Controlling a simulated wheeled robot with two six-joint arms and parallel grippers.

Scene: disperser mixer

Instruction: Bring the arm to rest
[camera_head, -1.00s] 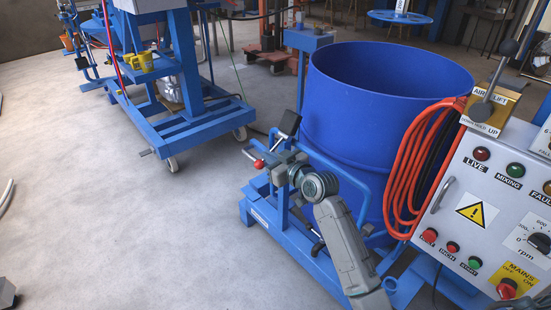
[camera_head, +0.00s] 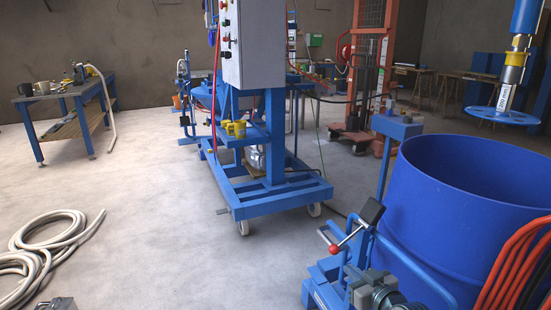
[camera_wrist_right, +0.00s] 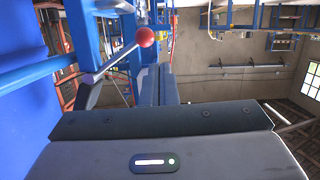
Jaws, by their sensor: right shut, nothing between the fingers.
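My right gripper (camera_head: 352,272) is low in the head view, in front of the blue mixer frame and left of the big blue drum (camera_head: 460,205). It is shut and empty. In the right wrist view, the closed fingers (camera_wrist_right: 157,75) point at blue frame parts, close to a lever with a red ball (camera_wrist_right: 145,37). The red ball also shows in the head view (camera_head: 333,249), just above and left of the gripper. I cannot tell whether they touch. A grey part (camera_head: 60,303) at the bottom left edge may be my left gripper; its fingers are not clear.
A blue wheeled machine (camera_head: 270,195) with a grey cabinet stands behind. A coiled hose (camera_head: 45,255) lies on the floor at left, with a workbench (camera_head: 65,95) beyond. Orange cables (camera_head: 515,265) hang at the drum's right. The middle floor is open.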

